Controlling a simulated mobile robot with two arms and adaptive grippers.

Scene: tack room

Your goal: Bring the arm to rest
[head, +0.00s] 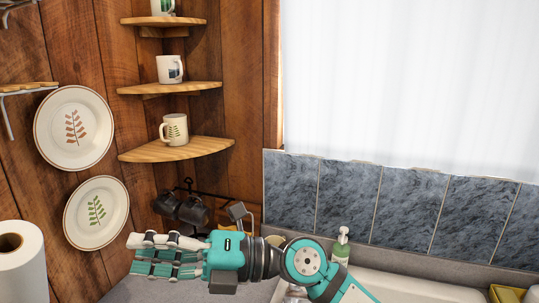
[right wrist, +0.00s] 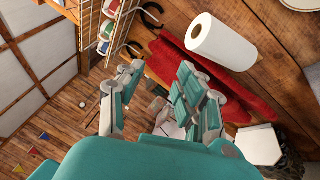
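My right gripper (head: 150,256) reaches across the lower middle of the head view, pointing left, with its arm coming in from the lower right. In the right wrist view its fingers (right wrist: 157,80) are spread apart with nothing between them, so it is open and empty. In the head view the fingers overlap side-on. My left gripper is not in view.
A paper towel roll (head: 22,270) stands at the far left. Dark mugs (head: 192,210) hang on a rack behind my gripper. A soap bottle (head: 341,246) stands by the sink (head: 420,288). Corner shelves (head: 178,150) hold mugs; plates (head: 74,128) hang on the wall.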

